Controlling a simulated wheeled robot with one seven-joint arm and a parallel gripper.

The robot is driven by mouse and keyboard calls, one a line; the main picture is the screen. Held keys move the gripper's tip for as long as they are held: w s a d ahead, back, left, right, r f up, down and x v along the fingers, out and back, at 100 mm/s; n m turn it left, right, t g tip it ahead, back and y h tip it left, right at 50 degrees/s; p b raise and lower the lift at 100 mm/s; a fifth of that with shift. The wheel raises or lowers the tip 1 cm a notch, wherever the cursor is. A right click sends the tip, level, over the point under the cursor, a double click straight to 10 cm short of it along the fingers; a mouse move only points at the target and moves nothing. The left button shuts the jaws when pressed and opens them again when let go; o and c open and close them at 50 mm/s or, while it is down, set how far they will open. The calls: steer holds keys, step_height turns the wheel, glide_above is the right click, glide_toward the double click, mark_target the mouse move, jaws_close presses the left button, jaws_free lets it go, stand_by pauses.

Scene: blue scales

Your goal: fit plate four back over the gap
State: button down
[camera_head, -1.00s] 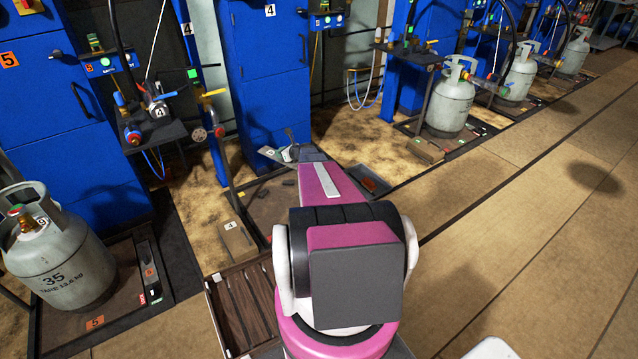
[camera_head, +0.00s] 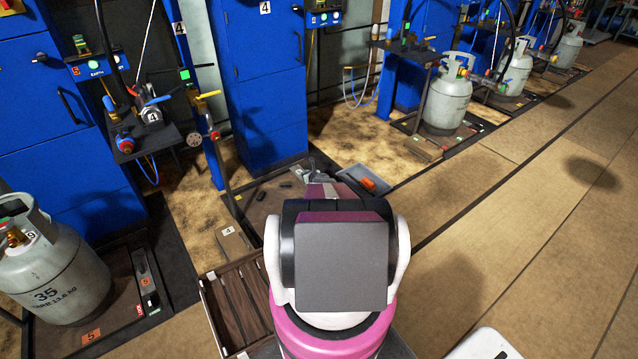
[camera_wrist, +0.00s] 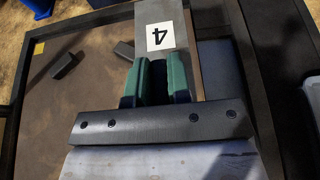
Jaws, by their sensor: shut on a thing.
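My gripper (camera_wrist: 161,82), with green finger pads, is shut on plate four (camera_wrist: 205,35), a grey plate with a white label reading 4, in the wrist view. The plate is over the right side of the brown scale platform (camera_wrist: 75,105); whether it touches cannot be told. In the head view my gripper (camera_head: 318,180) is mostly hidden behind my arm, over the scale at station 4. I cannot make out the gap clearly; a dark strip lies to the right of the plate in the wrist view.
Two small black pieces lie on the platform, one of them here (camera_wrist: 67,66). A tray with an orange thing (camera_head: 368,184) is right of my gripper. A slatted wooden crate (camera_head: 208,305) stands in front. A gas cylinder (camera_head: 52,265) stands left. The walkway at right is clear.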

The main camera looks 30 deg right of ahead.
steer(key=d+f, duration=0.2)
steer(key=d, duration=0.1)
steer(key=w+d+f, duration=0.1)
steer(key=d+f, duration=0.1)
steer(key=d, duration=0.1)
steer(key=w+d+f, duration=0.1)
steer(key=d+f, duration=0.1)
steer(key=d, duration=0.2)
steer(key=shift+f, duration=0.1)
steer(key=shift+s+d+f, duration=0.1)
steer(key=shift+f, duration=1.9)
steer(key=shift+f, duration=0.1)
steer(key=c, duration=1.1)
jaws_free()
